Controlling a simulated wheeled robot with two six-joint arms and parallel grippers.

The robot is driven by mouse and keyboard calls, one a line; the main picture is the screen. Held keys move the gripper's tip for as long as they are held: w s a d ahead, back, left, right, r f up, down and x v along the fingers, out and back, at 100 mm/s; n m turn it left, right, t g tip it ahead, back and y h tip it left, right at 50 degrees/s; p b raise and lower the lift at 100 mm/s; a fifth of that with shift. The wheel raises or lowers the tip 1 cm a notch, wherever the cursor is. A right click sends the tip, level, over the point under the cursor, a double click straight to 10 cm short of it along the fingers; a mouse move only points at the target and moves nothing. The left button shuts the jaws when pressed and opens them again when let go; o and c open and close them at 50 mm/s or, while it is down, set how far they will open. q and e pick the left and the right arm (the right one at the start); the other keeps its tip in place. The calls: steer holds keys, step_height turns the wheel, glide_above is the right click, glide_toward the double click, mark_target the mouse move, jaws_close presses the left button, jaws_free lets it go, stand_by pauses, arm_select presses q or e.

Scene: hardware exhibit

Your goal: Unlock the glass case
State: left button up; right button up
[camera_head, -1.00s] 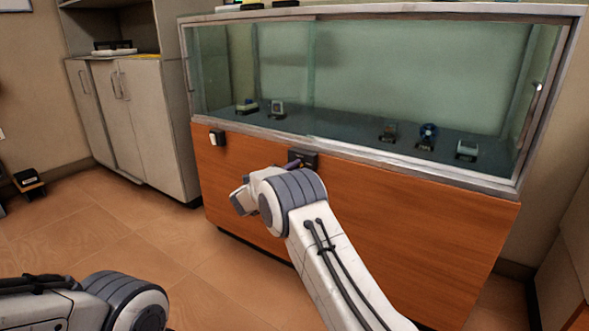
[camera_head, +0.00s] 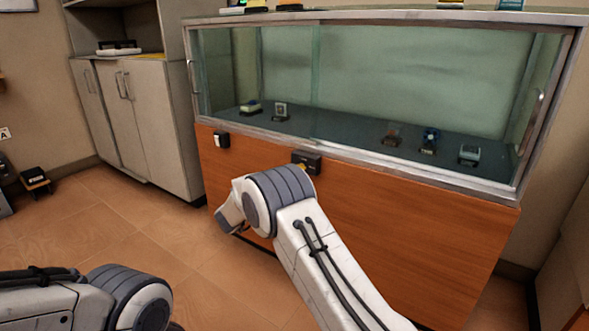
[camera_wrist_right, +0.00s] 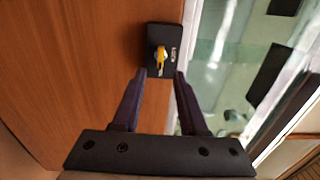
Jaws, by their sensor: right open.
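The glass case (camera_head: 410,80) has sliding glass panes on an orange wooden base (camera_head: 400,215). A black lock box (camera_head: 308,162) sits on the base just under the glass frame. In the right wrist view the lock box (camera_wrist_right: 151,38) carries a yellow key-like piece (camera_wrist_right: 160,57). My right gripper (camera_wrist_right: 160,73) is open, with its two dark fingers apart and empty. The fingertips lie on either side of the yellow piece's lower end in that picture; I cannot tell the gap in depth. My left gripper is out of view.
A white switch-like box (camera_head: 221,140) is on the base at left. A grey cabinet (camera_head: 140,120) stands left of the case. The tiled floor (camera_head: 120,220) in front is clear.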

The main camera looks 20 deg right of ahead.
steer(key=shift+p+v, duration=0.45)
steer(key=shift+v, duration=1.55)
